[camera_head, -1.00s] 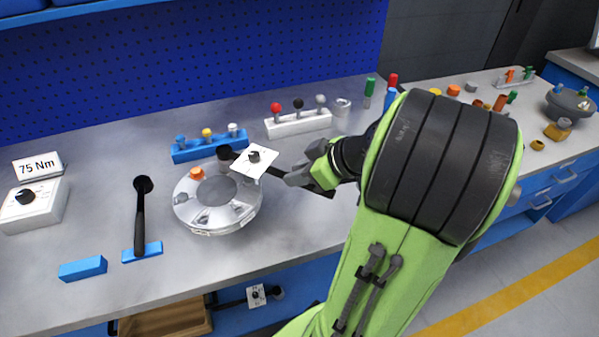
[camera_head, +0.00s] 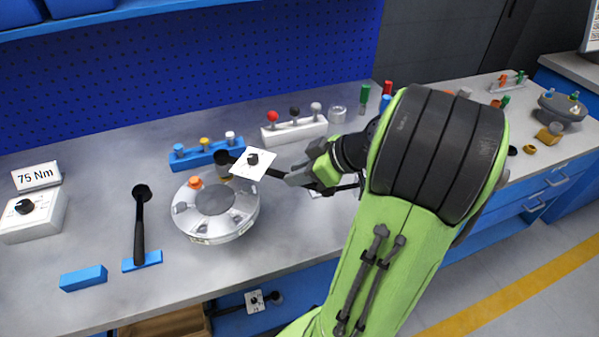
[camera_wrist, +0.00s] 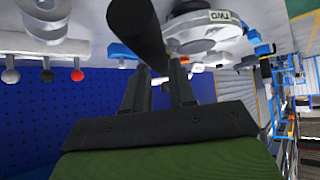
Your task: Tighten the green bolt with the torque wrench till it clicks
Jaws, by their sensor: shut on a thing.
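My gripper (camera_head: 315,172) is shut on the handle of a black torque wrench (camera_head: 276,167) with a white square plate carrying a dark knob. The dark handle (camera_wrist: 142,30) also passes by the fingers (camera_wrist: 160,82) in the wrist view. The wrench's dark head (camera_head: 223,158) is over the back edge of the round silver flanged shell (camera_head: 214,226); whether it touches a bolt there cannot be told. An orange bolt (camera_head: 196,183) stands on the shell's back left. No green bolt shows on the shell; the head covers part of its back rim.
A blue rack (camera_head: 205,157) and a white rack (camera_head: 294,131) hold coloured pegs behind the shell. A green-topped piece (camera_head: 365,93) stands farther back. Left are another black tool (camera_head: 140,225), a blue block (camera_head: 83,278) and a 75 Nm sign (camera_head: 37,175).

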